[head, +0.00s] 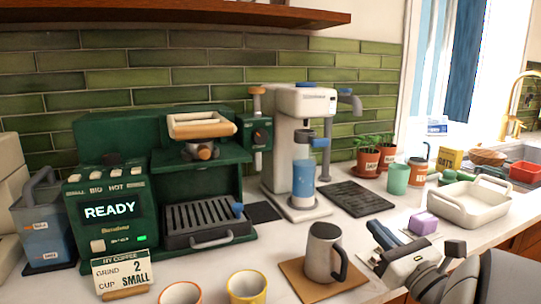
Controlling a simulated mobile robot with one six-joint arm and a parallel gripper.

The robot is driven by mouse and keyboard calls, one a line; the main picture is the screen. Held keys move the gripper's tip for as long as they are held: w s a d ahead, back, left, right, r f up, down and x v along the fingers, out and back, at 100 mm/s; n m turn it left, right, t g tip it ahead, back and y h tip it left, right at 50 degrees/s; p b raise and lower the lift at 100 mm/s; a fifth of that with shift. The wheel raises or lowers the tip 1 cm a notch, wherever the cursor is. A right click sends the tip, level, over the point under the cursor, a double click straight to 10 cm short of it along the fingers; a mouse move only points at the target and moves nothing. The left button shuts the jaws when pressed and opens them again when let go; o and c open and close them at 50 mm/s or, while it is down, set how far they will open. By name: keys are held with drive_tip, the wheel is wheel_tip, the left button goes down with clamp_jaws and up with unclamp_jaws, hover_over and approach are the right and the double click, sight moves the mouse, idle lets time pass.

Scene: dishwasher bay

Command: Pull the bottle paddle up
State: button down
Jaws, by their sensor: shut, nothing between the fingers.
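A white dispenser (300,104) stands against the green tiled wall, right of the dark green coffee machine. A clear bottle (303,178) with blue in its lower part stands upright under its head. My gripper (380,240) is low at the right, well in front of the dispenser and apart from the paddle. It is shut and empty, with its blue-tipped fingers pointing up and left.
A grey mug (324,255) stands on a wooden board left of my gripper. A purple block (423,223) and a white tray (466,205) lie to the right. A black drip mat (361,198) lies right of the dispenser. Potted plants (366,162) and cups stand behind.

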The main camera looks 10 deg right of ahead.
sight(316, 141)
drive_tip(key=p+x, duration=0.8)
drive_tip(key=p, duration=0.1)
drive_tip(key=shift+d+r, duration=0.15)
drive_tip(key=shift+r, duration=0.1)
drive_tip(key=p, duration=0.3)
drive_tip(key=w+p, duration=0.1)
drive_tip(key=p, duration=0.1)
drive_tip(key=shift+a+r+p, duration=0.15)
drive_tip(key=shift+a+p, duration=0.1)
drive_tip(key=shift+p, duration=0.15)
drive_tip(key=w+a+r+p, duration=0.2)
drive_tip(key=w+r+p, duration=0.3)
drive_tip(key=w, duration=0.6)
drive_tip(key=shift+a+r, duration=0.2)
drive_tip(key=shift+r, duration=0.4)
